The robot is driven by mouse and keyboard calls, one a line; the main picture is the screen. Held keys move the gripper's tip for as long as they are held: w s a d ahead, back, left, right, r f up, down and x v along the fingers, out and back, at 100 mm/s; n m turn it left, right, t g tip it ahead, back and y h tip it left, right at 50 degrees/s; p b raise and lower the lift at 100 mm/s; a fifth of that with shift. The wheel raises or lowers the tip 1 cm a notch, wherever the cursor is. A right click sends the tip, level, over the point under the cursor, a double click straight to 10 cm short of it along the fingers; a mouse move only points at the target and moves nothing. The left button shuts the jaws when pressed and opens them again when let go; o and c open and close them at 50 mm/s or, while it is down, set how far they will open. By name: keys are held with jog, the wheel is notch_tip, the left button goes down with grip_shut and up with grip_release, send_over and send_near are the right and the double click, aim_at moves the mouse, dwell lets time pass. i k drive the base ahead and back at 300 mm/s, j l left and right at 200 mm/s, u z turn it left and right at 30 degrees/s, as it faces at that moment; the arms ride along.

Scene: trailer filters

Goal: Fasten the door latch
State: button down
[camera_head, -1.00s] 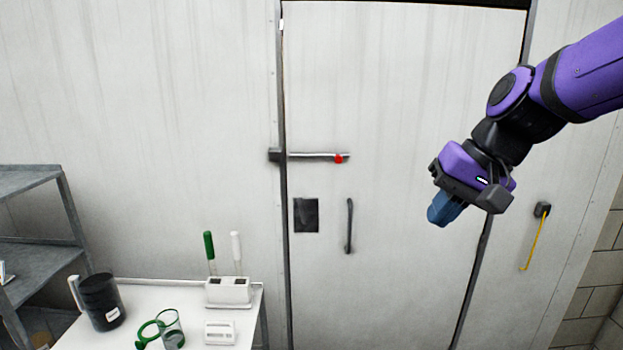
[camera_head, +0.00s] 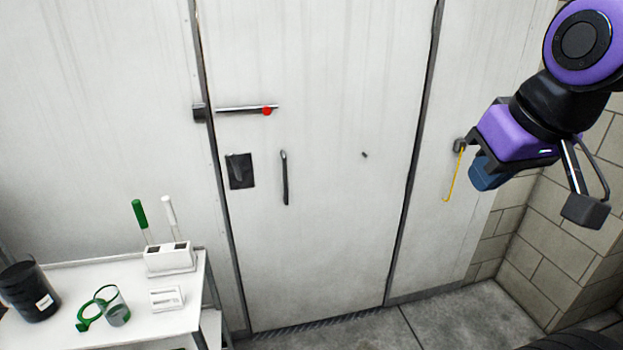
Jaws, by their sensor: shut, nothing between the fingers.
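The white door (camera_head: 320,215) stands upright in the pale wall and looks closed, or nearly so, in its frame. The door latch is a horizontal metal bar (camera_head: 240,108) with a red knob (camera_head: 267,111) near its right end. A dark latch block (camera_head: 200,113) sits on the frame just left of the door seam. I cannot tell whether the bar's left end enters the block.
A dark door handle (camera_head: 285,178) and dark plate (camera_head: 240,170) are below the latch. A white table (camera_head: 130,330) at lower left holds a black jug (camera_head: 28,290), green-handled glass (camera_head: 112,307) and tool stand (camera_head: 170,258). A yellow rod (camera_head: 454,175) hangs right of the door.

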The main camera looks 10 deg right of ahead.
aim_at(231, 156)
jog(key=i+j, duration=0.3)
jog(key=j, duration=0.2)
jog(key=i+j, duration=0.35)
jog(key=j, duration=0.15)
jog(key=i+j, duration=0.3)
jog(key=j, duration=0.2)
